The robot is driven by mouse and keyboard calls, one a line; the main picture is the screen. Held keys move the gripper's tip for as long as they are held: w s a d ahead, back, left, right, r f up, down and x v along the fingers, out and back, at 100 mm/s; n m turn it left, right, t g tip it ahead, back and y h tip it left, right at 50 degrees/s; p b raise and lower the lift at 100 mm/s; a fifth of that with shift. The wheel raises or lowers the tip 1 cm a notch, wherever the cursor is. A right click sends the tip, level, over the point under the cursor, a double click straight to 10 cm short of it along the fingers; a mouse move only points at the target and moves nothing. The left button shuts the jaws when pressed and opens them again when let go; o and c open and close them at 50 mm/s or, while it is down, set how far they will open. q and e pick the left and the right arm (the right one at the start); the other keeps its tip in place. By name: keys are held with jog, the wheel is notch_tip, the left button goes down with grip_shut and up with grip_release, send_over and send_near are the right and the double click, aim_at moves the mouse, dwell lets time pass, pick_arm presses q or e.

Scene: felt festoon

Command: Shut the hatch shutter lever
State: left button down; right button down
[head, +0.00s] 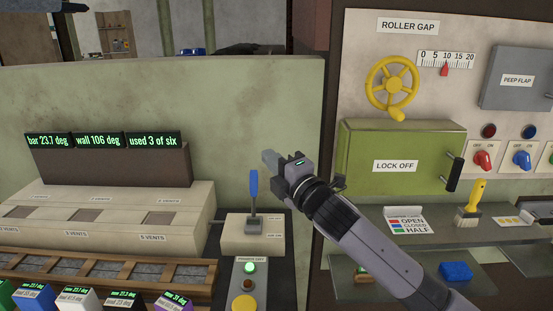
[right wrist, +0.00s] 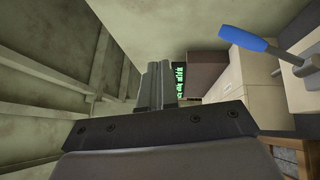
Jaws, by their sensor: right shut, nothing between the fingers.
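A lever with a blue handle (head: 254,186) stands near upright on a small cream box (head: 236,234); the box's small labels are too small to read fully, so I cannot confirm that it is the hatch shutter lever. My right gripper (head: 269,158) is shut and empty, just above and to the right of the blue handle in the head view, apart from it. In the right wrist view the shut fingers (right wrist: 154,84) point ahead, and the blue handle (right wrist: 243,38) lies off to the upper right. My left gripper is in neither view.
A cream vent console (head: 100,212) with a green-lettered display stands to the left. A panel (head: 345,60) on the right carries a yellow handwheel (head: 392,87), a green lock-off box (head: 400,155) and coloured knobs. A brush (head: 474,200) rests on the shelf below. A green wall (head: 240,100) stands behind.

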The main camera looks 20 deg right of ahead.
jog(key=shift+s+d+r, duration=0.25)
jog(key=shift+s+r, duration=0.1)
jog(key=shift+s, duration=0.3)
jog(key=s+d+f+m+g+h, duration=0.1)
jog(key=s+f+m+g+h, duration=0.15)
jog(key=s+f+m, duration=0.5)
jog(key=s+d+f+m+g+h, duration=0.2)
jog(key=s+f+m+g, duration=0.25)
jog(key=s+f, duration=0.6)
jog(key=s+d+f+m+g, duration=0.1)
jog(key=s+f+m+g, duration=0.25)
jog(key=s, duration=0.35)
jog(key=s+d+f+m+g+h, duration=0.1)
jog(key=s+d+f+m+g, duration=0.1)
jog(key=s+f, duration=0.35)
jog(key=s+d+f+m+g, duration=0.1)
jog(key=s+f+m+g, duration=0.2)
jog(key=s, duration=0.6)
jog(key=w+a+f+t+y, duration=0.1)
jog(key=w+a+f+t, duration=0.1)
jog(key=w+f+t, duration=0.4)
jog(key=shift+w+a+f+t+y, duration=0.35)
jog(key=shift+f+t, duration=0.3)
jog(key=shift+f, duration=0.75)
